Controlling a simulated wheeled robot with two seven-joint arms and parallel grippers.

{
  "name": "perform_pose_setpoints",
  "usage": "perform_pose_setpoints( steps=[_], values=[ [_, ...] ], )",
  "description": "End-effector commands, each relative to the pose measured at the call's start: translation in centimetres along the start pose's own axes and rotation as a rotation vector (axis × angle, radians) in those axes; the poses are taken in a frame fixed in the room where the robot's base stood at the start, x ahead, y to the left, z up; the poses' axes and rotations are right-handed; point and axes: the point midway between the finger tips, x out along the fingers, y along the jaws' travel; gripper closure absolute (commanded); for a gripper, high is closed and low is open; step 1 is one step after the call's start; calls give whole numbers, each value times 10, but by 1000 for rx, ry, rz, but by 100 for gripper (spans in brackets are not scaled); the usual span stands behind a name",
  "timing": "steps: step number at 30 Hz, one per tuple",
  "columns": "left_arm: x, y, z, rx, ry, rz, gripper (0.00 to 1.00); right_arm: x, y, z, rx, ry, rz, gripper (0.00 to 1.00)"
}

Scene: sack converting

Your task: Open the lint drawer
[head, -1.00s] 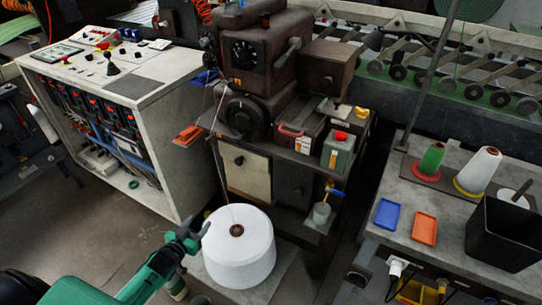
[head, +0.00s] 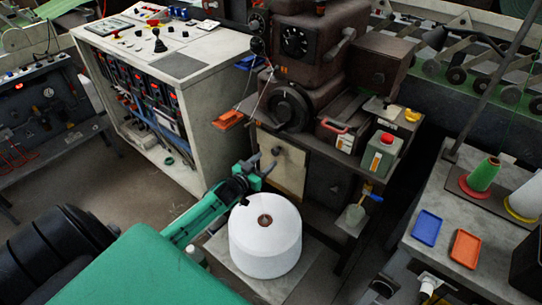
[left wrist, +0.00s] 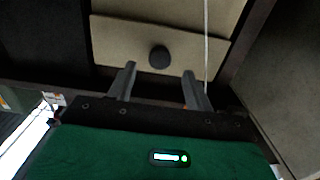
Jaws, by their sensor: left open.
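The lint drawer appears to be the beige front (head: 268,150) with a dark round knob (head: 280,150), low on the brown machine. It looks closed. In the left wrist view the drawer front (left wrist: 115,38) fills the upper middle, and the knob (left wrist: 159,57) lies between the lines of my two fingers, just beyond their tips. My left gripper (head: 262,166) is open and empty in front of the beige panel, above the white yarn cone. It also shows in the left wrist view (left wrist: 160,72). Whether the fingers touch the panel cannot be told. My right gripper is not in view.
A white yarn cone (head: 265,243) stands on a floor plate just below my left gripper. A thin thread (left wrist: 206,45) passes close to the right finger. A control cabinet (head: 215,130) stands left, and a grey table (head: 470,215) right.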

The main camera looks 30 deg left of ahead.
Motion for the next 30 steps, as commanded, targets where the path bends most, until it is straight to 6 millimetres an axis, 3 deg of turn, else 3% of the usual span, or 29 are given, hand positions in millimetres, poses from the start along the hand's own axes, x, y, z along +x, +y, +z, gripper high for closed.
perform_pose_setpoints(
  steps=[3,9,21,30],
  values=[
    [18,0,-1,0,1,-1,47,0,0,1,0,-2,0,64],
    [36,0,0,0,0,0,47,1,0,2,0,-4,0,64],
    [41,0,0,1,-1,0,47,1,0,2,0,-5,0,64],
    [41,0,0,0,-1,0,100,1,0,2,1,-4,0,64]
  ],
)
